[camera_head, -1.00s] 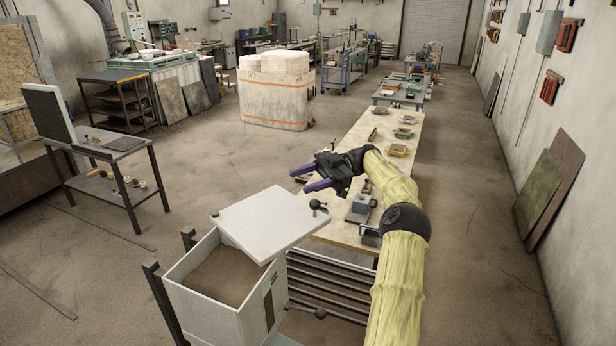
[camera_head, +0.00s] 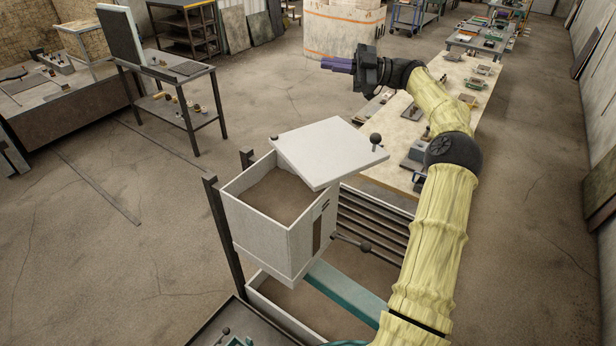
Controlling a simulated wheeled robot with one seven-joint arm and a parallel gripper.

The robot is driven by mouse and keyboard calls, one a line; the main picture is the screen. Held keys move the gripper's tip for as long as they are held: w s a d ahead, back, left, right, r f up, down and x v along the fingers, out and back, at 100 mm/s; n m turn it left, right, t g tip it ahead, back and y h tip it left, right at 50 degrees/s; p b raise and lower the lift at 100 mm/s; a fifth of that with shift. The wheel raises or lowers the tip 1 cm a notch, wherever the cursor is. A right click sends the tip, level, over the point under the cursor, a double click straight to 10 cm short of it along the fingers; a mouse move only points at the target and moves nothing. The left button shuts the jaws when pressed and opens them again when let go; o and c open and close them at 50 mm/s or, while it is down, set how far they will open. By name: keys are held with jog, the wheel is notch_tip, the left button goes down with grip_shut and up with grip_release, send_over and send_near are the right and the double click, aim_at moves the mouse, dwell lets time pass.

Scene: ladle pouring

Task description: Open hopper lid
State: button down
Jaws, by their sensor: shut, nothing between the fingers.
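The hopper is a white square box (camera_head: 270,232) with brown granular material (camera_head: 285,194) inside, standing on dark posts. Its white flat lid (camera_head: 328,150) is turned askew and sits off to the back right. Much of the hopper mouth is uncovered, and the far right corner is hidden under the lid. A black ball knob (camera_head: 376,138) stands at the lid's right end. My gripper (camera_head: 336,65) has purple fingers, shut and empty. It is in the air behind the lid in the picture, clear of lid and knob.
A lower bin with brown material (camera_head: 318,307) and a teal strip (camera_head: 345,287) lies below the hopper. A dark lever with a ball (camera_head: 365,247) sticks out at the hopper's right. A long workbench (camera_head: 400,172) with tools runs behind. Open floor lies to the left.

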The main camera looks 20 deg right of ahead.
jog(key=w+a+r+m+t+h+b, duration=0.3)
jog(key=w+r+t+h, duration=0.1)
jog(key=w+t+h, duration=0.25)
jog(key=w+a+r+m+t+h+b, duration=0.2)
jog(key=w+r+m+t+h, duration=0.2)
jog(key=w+t+h, duration=0.3)
jog(key=s+a+f+n+g+h+b, duration=0.1)
jog(key=s+a+f+g+h+b, duration=0.45)
jog(key=s+f+g+h, duration=0.5)
jog(key=s+a+f+n+g+y+b, duration=0.1)
jog(key=s+a+f+n+g, duration=0.1)
jog(key=s, duration=0.5)
jog(key=s+a+f+n+g+y, duration=0.1)
jog(key=s+a+f+g, duration=0.1)
jog(key=s+a+g, duration=0.2)
jog(key=s+a+f+n+g+y+b, duration=0.1)
jog(key=s+a+f+n+g, duration=0.1)
jog(key=s, duration=0.8)
jog(key=shift+a+f+n+g+b, duration=0.3)
jog(key=shift+a+g, duration=0.5)
jog(key=shift+a, duration=0.25)
